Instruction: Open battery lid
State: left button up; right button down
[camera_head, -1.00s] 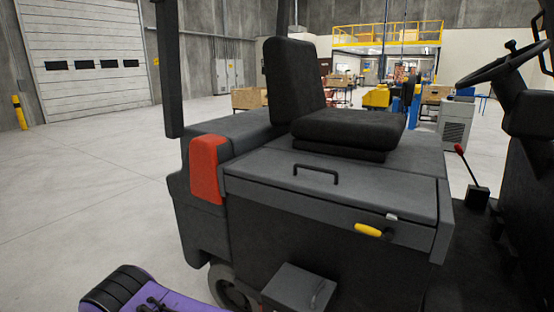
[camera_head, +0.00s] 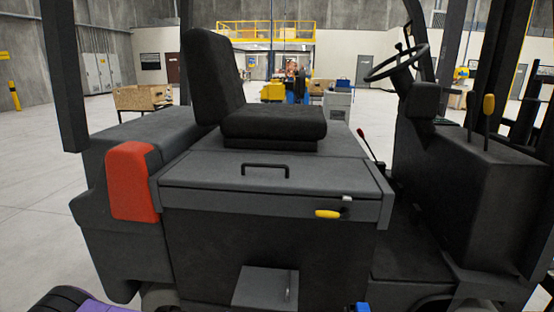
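The battery lid (camera_head: 215,183) is a dark grey panel on the near side of the forklift, below the seat. It lies closed on the body. A black bar handle (camera_head: 265,166) stands on its top. A yellow latch handle (camera_head: 327,214) sits on its front face near the right end, with a small light metal piece (camera_head: 347,198) just above it. Neither of my grippers shows in the head view. Nothing is seen touching the lid or the latch.
The black seat (camera_head: 273,123) stands on the cover behind the handle. A red corner piece (camera_head: 132,182) is left of the lid. A grey step (camera_head: 265,288) juts out below. The steering wheel (camera_head: 396,62) and control levers (camera_head: 487,110) are right. Open floor lies left.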

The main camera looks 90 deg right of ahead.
aim_at(348, 178)
jog(key=z, duration=2.6)
